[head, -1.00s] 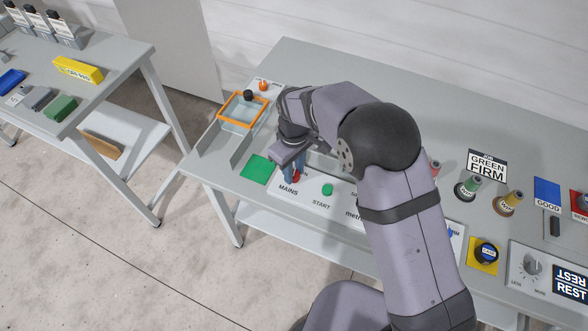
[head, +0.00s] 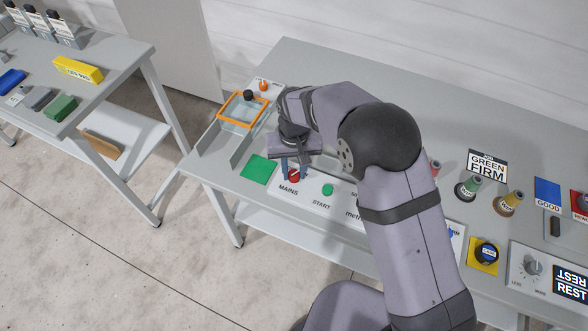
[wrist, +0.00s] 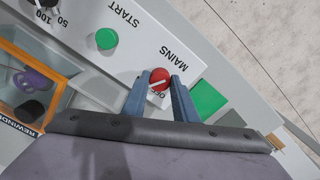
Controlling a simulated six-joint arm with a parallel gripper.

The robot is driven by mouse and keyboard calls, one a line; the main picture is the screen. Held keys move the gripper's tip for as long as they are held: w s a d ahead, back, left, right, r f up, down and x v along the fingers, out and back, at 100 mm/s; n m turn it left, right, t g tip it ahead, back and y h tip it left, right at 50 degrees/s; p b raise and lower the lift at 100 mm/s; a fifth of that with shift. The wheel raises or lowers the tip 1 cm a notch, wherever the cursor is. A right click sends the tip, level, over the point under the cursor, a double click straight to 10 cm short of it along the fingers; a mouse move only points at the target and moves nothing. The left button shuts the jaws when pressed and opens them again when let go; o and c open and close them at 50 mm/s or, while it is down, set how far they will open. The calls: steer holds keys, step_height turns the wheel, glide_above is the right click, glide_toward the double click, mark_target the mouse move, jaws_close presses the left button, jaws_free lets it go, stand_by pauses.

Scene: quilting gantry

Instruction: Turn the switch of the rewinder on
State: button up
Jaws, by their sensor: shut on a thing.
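The rewinder's mains switch is a red knob (head: 294,174) above the word MAINS on a white panel (head: 310,199). In the wrist view the red knob (wrist: 159,79) has a white pointer line and sits between my gripper's blue fingers (wrist: 160,90). My gripper (head: 293,170) points down over the knob and is shut on it. The label beside the knob is partly covered; "OF" shows. A green START button (head: 328,189) is to the right of the knob. The rewinder's orange-framed clear box (wrist: 32,88) shows at the left of the wrist view.
A green square (head: 259,169) lies left of the panel. An orange-rimmed clear container (head: 243,111) stands behind it. My arm hides the middle of the table.

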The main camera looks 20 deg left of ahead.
mark_target(294, 174)
steer(key=shift+r, duration=0.1)
stand_by(0.3)
steer(key=o, duration=1.1)
steer(key=shift+c, duration=0.2)
steer(key=shift+r+b, duration=1)
steer(key=shift+r, duration=2.65)
